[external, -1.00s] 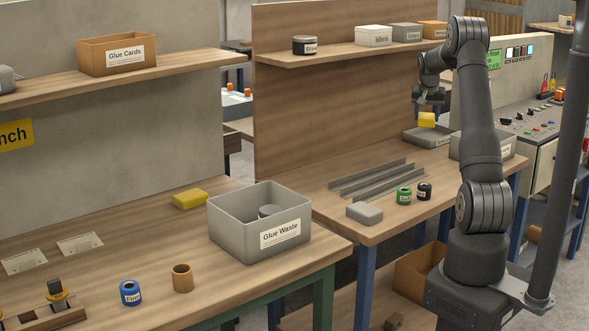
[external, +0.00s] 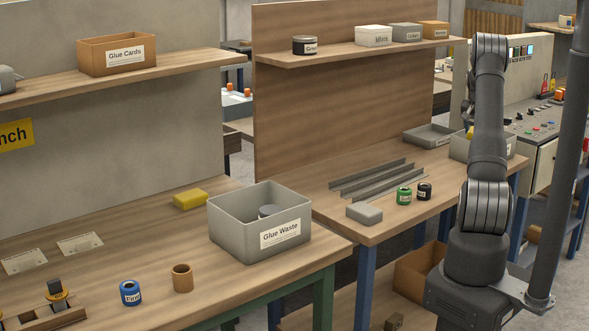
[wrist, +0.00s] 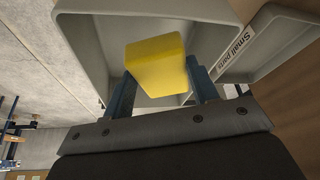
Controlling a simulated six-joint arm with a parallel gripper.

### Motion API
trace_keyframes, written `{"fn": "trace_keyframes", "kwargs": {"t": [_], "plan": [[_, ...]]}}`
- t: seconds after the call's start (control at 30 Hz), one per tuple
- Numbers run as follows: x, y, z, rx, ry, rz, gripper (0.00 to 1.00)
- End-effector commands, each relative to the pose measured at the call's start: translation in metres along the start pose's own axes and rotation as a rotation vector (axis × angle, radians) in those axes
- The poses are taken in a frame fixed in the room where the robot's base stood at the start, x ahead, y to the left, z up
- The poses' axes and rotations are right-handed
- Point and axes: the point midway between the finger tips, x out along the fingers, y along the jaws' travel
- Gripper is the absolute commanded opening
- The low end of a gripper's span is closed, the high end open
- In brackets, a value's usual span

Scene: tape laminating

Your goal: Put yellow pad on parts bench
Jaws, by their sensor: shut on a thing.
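My gripper (wrist: 160,76) is shut on a yellow pad (wrist: 156,62), with one blue finger on each side. In the wrist view the pad is above the inside of a grey open container (wrist: 222,18); I cannot tell whether it touches it. In the external view only a small yellow edge of the held pad (external: 470,133) shows beside my arm, and my gripper is hidden behind the arm. A second yellow pad (external: 190,199) lies on the left bench (external: 120,208). The middle bench (external: 322,208) carries metal strips, jars and a grey pad.
A grey tray (external: 429,136) and a labelled grey bin (external: 507,149) stand at the middle bench's far right. Metal strips (external: 375,180), a green jar (external: 404,196), a black jar (external: 424,191) and a grey pad (external: 364,212) are nearer. A Glue Waste bin (external: 236,236) stands left.

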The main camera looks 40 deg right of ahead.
Motion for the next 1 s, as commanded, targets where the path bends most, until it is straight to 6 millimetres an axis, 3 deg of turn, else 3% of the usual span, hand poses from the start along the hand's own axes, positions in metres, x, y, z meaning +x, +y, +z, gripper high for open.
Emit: {"fn": "trace_keyframes", "kwargs": {"t": [0.6,1.0], "plan": [[0.053,0.0,0.022,0.0,0.0,0.001,0.28],[0.063,0.0,0.026,0.0,0.002,0.0,0.28]]}}
